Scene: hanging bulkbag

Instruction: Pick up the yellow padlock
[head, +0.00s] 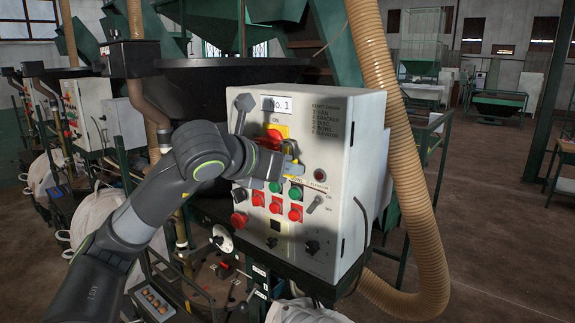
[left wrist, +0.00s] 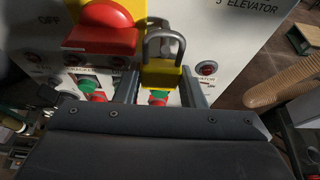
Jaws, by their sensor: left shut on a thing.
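The yellow padlock (left wrist: 160,75) shows in the left wrist view with its grey shackle pointing up. My left gripper (left wrist: 161,88) has one finger on each side of the padlock's body and is shut on it. In the head view my left gripper (head: 290,172) is at the front of the white control box, just below the red and yellow rotary switch (head: 274,136). That switch (left wrist: 104,30) is up and left of the padlock in the left wrist view. Whether the shackle still passes through the switch I cannot tell. My right gripper is not in view.
The control box (head: 350,130) carries red and green buttons (head: 275,207) and small knobs below the gripper. A ribbed tan hose (head: 405,150) hangs close to its right side. A dark hopper (head: 210,75) stands behind. Open floor lies at the right.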

